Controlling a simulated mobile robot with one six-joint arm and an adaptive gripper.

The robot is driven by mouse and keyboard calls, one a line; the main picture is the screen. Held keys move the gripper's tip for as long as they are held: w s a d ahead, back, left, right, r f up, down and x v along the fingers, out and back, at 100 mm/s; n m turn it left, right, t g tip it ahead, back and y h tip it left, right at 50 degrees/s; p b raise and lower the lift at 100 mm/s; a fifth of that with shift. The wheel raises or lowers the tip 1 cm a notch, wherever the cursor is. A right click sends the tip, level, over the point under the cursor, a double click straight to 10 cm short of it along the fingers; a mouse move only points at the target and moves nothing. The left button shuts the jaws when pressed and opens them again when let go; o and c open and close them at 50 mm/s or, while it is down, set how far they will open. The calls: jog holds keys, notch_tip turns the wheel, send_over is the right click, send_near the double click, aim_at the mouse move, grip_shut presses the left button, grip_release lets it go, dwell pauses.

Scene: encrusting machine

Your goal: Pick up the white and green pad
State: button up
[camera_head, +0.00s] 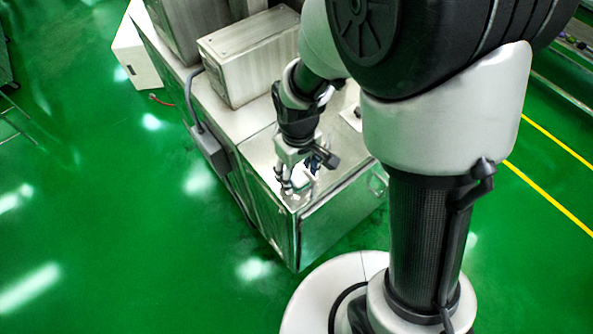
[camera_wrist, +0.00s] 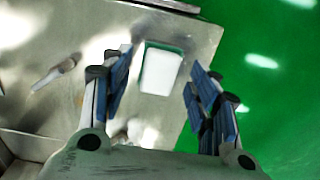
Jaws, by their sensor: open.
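The white and green pad (camera_wrist: 160,71) lies on a bare metal surface (camera_wrist: 205,35) in the wrist view. Its face is white, with green along its upper and left edges. My gripper (camera_wrist: 158,62) is open, with its blue-lined fingers on the left and right of the pad. Gaps show between the pad and both fingers. In the head view my gripper (camera_head: 297,185) points down over the front part of the machine's metal top. The pad cannot be clearly made out there among the fingers.
A small metal lever-like part (camera_wrist: 54,74) is on the surface to the left. The surface ends right of the pad, above green floor (camera_wrist: 280,100). In the head view a metal box (camera_head: 250,60) stands behind my gripper, and a grey box (camera_head: 211,150) with a cable hangs on the machine's side.

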aim_at(298, 177)
jog(key=shift+f, duration=0.5)
jog(key=c, duration=1.1)
jog(key=shift+o, duration=0.2)
jog(key=shift+r, duration=0.1)
notch_tip(298, 177, up, 20)
jog(key=p, duration=0.2)
jog(key=shift+p, duration=0.3)
